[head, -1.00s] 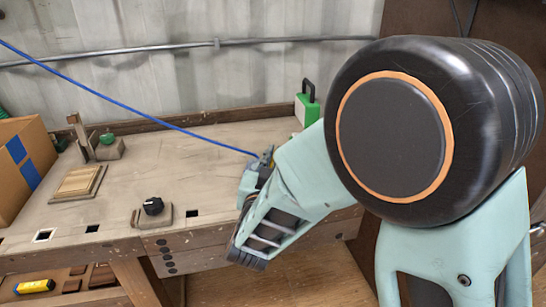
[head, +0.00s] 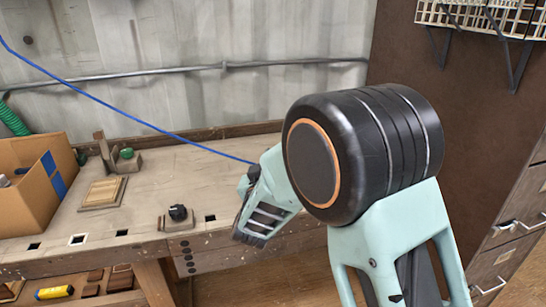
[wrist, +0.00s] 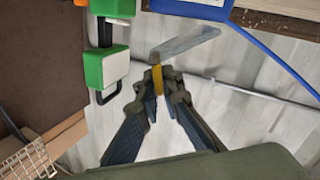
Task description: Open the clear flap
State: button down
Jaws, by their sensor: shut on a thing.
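In the wrist view, my gripper (wrist: 158,84) has its two dark fingers closed together on a small yellow tab (wrist: 157,76). A pale, see-through strip, which looks like the clear flap (wrist: 186,42), extends up and to the right from the tab. It appears tilted, and I cannot tell how far open it is. A green and white box with a black handle (wrist: 115,69) is just left of the flap. In the head view, my arm hides the flap, the box and most of my gripper.
A blue cable (head: 130,118) runs down to the bench (head: 150,190) near my gripper. A cardboard box (head: 25,200), a wooden panel (head: 103,192) and a black knob (head: 178,212) are on the bench's left. A brown cabinet (head: 440,130) and wire basket (head: 480,18) are at the right.

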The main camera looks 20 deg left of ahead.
jog(key=a+n+p, duration=0.1)
jog(key=n, duration=0.1)
jog(key=a+r+n+p, duration=0.1)
jog(key=p, duration=0.1)
jog(key=shift+s+a+r+n, duration=0.15)
jog(key=shift+a+r+n, duration=0.05)
jog(key=shift+n, duration=0.2)
jog(key=s+a+f+n+p, duration=0.1)
jog(key=a+n+p, duration=0.6)
jog(key=n, duration=0.2)
jog(key=shift+a+f+n+p, duration=0.2)
jog(key=shift+f+n+p, duration=0.2)
jog(key=shift+a+f, duration=0.1)
jog(key=c, duration=2.1)
grip_release()
jog(key=shift+s, duration=0.15)
